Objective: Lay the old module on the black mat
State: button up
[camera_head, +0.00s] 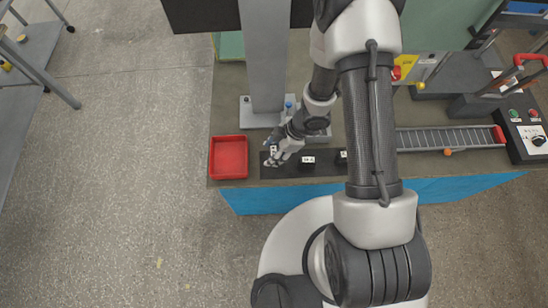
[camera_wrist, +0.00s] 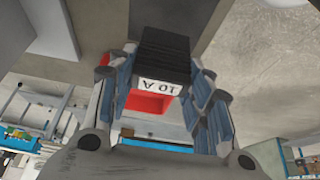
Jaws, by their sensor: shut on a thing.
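My gripper (camera_head: 271,156) is shut on a black module (camera_wrist: 163,52) with a white label, seen close up between the fingers (camera_wrist: 155,80) in the wrist view. In the head view only a small bit of the held module shows at the fingers. The gripper is over the left end of a black mat-like strip (camera_head: 288,173) along the table's front edge. Whether the module touches the strip cannot be told. A black block with a white label (camera_head: 308,160) sits on the strip to the right, and another label shows beside my arm.
A red tray (camera_head: 228,138) stands left of the strip; it also shows behind the module in the wrist view (camera_wrist: 150,103). A grey post (camera_head: 265,60) rises behind the gripper. A roller track (camera_head: 445,138) and a button box (camera_head: 528,135) are at right. My arm hides the middle.

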jog(key=shift+f+b, duration=0.9)
jog(key=shift+f, duration=1.1)
jog(key=shift+f, duration=0.2)
jog(key=o, duration=1.2)
